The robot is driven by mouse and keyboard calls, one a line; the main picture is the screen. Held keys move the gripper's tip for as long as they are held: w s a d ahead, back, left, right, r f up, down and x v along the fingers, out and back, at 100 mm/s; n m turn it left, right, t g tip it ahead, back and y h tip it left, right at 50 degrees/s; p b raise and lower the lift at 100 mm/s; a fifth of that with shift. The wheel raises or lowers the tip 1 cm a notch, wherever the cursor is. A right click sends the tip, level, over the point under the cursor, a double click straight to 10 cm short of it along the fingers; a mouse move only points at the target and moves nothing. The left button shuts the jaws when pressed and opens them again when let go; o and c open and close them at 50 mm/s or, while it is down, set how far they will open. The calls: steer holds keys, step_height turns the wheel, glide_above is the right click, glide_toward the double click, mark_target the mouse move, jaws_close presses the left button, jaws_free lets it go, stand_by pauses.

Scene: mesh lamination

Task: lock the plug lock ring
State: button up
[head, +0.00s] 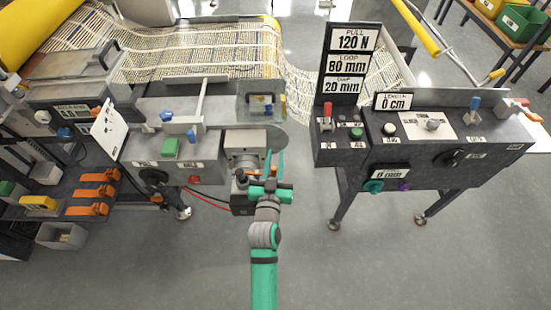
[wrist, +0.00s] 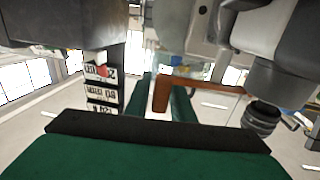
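My gripper (head: 274,157) is at the right end of the left machine, beside a grey motor-like block (head: 245,145). Its two green fingers lie close together on either side of an orange handle, which shows between them in the wrist view (wrist: 162,95) and appears pinched. The handle bends and runs right toward a dark ribbed round part (wrist: 262,117), which may be the plug. In the head view, a dark round part (head: 241,178) sits just left of my gripper. I cannot clearly make out the lock ring or its setting.
Red and black cables (head: 210,200) run from the left machine toward the block. A dark control console (head: 425,148) with a display tower (head: 349,62) stands at right. Orange clamps (head: 97,192) are at left. The grey floor between the machines and in front is clear.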

steer(key=shift+s+a, duration=0.1)
jaws_close()
steer(key=shift+a+n+y, duration=0.1)
steer(key=shift+n+y, duration=0.2)
steer(key=shift+y, duration=0.1)
steer(key=shift+w+f+y, duration=0.1)
steer(key=shift+w+y, duration=0.15)
steer(key=shift+y, duration=0.15)
steer(key=shift+w+n+y, duration=0.15)
steer(key=shift+n+y, duration=0.45)
steer(key=shift+y, duration=0.1)
steer(key=shift+o, duration=2.2)
jaws_free()
